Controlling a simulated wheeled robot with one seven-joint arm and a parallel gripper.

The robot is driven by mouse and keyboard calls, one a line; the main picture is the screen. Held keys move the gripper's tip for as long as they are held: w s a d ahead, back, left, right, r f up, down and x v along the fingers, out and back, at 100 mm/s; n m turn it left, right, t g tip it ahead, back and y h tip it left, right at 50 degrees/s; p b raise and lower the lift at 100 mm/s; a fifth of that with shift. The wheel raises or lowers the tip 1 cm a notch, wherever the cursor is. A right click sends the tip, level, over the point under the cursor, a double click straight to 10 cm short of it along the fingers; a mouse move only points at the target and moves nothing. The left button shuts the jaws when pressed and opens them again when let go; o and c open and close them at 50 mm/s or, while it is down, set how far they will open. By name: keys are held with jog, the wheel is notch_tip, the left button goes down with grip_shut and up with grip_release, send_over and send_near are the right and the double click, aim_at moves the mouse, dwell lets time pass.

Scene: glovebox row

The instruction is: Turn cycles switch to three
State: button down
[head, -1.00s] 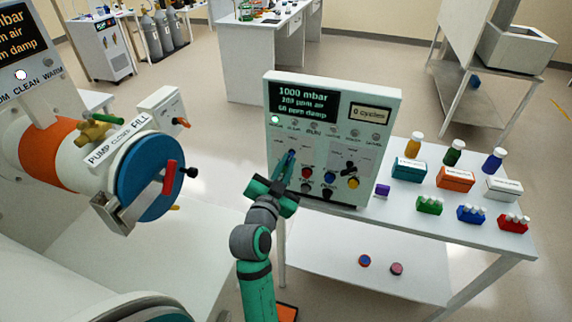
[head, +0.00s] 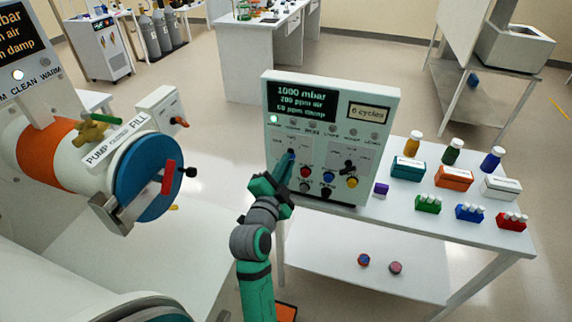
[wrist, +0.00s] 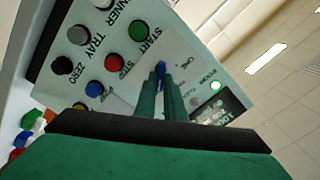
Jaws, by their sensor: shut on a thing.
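The control panel (head: 330,100) stands upright on the white table, its display (head: 303,98) reading 1000 mbar. A small cycles readout (head: 369,112) at its upper right looks like "6 cycles", but the digit is tiny. My gripper (head: 288,166) reaches the panel's left part and is shut on a small blue switch handle (head: 291,154). In the wrist view the blue handle (wrist: 161,67) sits between my fingertips (wrist: 161,80), against the panel face. The markings around it are partly hidden and too small to read surely. A black knob (head: 348,168) sits further right.
Red (head: 305,172), blue (head: 328,178) and yellow (head: 351,182) buttons lie close right of my gripper. Bottles, boxes and vial racks (head: 470,212) fill the table's right side. A large chamber with a blue round door (head: 150,178) stands left.

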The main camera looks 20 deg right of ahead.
jog(key=shift+f, duration=0.1)
jog(key=c, duration=1.8)
grip_release()
jog(key=shift+c, duration=0.2)
jog(key=v, duration=1.1)
jog(key=s+a+f+n+t+y, duration=0.1)
jog(key=s+a+f+n+y, duration=0.3)
jog(key=s+f+n, duration=0.4)
jog(key=s+a+f+n+y, duration=0.4)
jog(key=s+a+f+n, duration=0.15)
jog(key=f, duration=0.45)
jog(key=s+a+n+y, duration=0.1)
jog(key=s+a+n, duration=0.1)
jog(key=s, duration=0.9)
jog(key=s+a+f+n+y, duration=0.1)
jog(key=s+n, duration=0.2)
jog(key=s, duration=0.9)
jog(key=shift+a+y, duration=0.3)
jog(key=shift+a, duration=0.1)
